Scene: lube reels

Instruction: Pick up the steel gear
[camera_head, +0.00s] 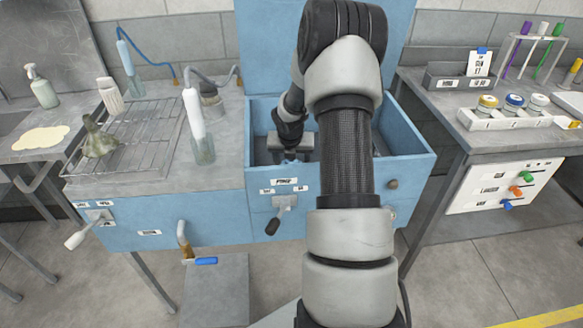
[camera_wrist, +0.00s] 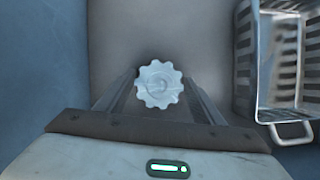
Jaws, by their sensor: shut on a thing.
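The steel gear (camera_wrist: 159,84) is a pale, toothed disc between the two fingers of my gripper (camera_wrist: 160,92) in the wrist view. The fingers are shut on it, one on each side. The gear appears to be above the grey floor of the blue basin (camera_head: 418,160). In the head view my gripper (camera_head: 291,155) reaches down into the left part of the basin. The gear itself cannot be made out there, and my arm hides the middle of the basin.
A metal perforated basket (camera_wrist: 243,60) with a handle stands right of the gripper in the wrist view. A blue basin wall (camera_wrist: 40,70) is at the left. In the head view, a wire rack (camera_head: 135,150) and bottle (camera_head: 196,125) stand left of the basin.

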